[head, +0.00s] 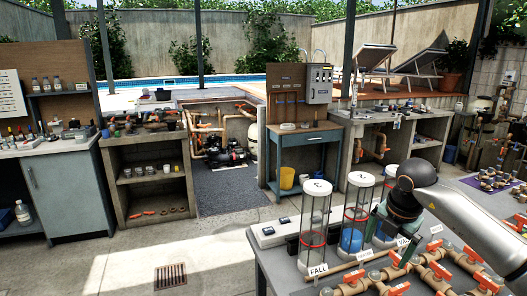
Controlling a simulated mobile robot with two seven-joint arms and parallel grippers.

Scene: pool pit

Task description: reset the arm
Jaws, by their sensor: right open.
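My right arm comes in from the right edge of the head view, over the front workbench. Its right gripper (386,226) is open, low beside the clear tubes, and partly hidden among them. I cannot make out anything between its fingers. A clear tube with a red ring (315,222) stands at the left, above a "FALL" label. A second clear tube (355,215) with blue in its lower part stands in the middle. A third tube (386,190) is partly covered by my wrist. My left gripper is not in view.
Orange-handled copper pipes and valves (440,272) run along the bench front, close below my right arm. A white strip box (282,231) lies left of the tubes. A floor drain (171,276) lies in open floor at the left. A blue table (305,140) stands behind.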

